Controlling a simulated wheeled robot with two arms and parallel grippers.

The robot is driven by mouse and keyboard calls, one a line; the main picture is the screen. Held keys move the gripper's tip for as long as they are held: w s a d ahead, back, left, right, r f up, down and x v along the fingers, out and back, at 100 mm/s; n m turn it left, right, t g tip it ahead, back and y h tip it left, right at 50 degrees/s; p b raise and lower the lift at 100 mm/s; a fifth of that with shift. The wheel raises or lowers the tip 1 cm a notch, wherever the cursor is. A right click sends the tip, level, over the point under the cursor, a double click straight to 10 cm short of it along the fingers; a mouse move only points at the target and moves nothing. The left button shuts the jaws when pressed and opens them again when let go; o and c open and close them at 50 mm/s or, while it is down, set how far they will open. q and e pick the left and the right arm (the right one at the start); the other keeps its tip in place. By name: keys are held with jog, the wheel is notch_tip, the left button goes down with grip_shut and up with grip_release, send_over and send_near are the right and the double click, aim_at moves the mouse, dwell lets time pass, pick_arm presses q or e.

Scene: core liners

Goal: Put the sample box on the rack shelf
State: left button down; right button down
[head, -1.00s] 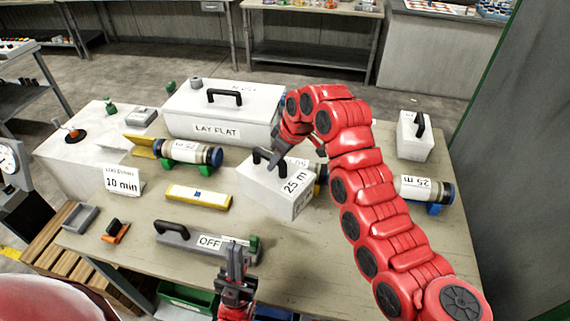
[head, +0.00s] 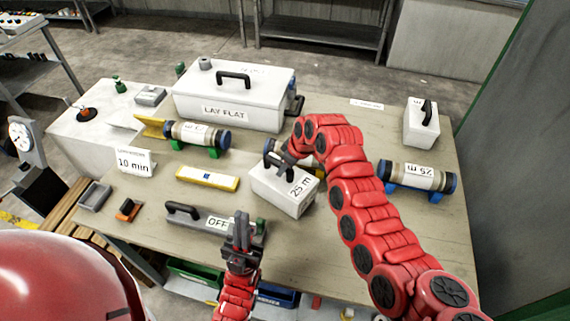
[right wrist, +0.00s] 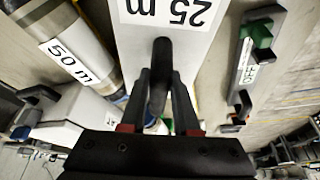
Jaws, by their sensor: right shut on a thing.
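The sample box is a white box (head: 282,193) marked 25 m, near the middle of the bench in the head view. My right gripper (head: 283,163) is shut on its black handle. In the right wrist view the handle (right wrist: 160,75) sits between the fingers, with the white box (right wrist: 165,50) beyond. Whether the box touches the bench is unclear. My left gripper (head: 241,228) is at the bench's front edge, by the grey OFF device (head: 190,220); its finger gap is unclear. A grey shelved rack (head: 35,75) stands at the far left; I cannot tell whether it is the task's rack.
A large white LAY FLAT case (head: 230,105) is behind the box. Core tubes lie left (head: 197,134) and right (head: 418,176). Another white handled box (head: 421,124) stands at back right. A yellow bar (head: 207,178) lies left of the box. The right front bench is clear.

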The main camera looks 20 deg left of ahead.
jog(key=shift+w, duration=0.1)
jog(key=c, duration=1.1)
grip_release()
jog(key=shift+f, duration=0.1)
jog(key=o, duration=0.4)
jog(key=shift+o, duration=0.2)
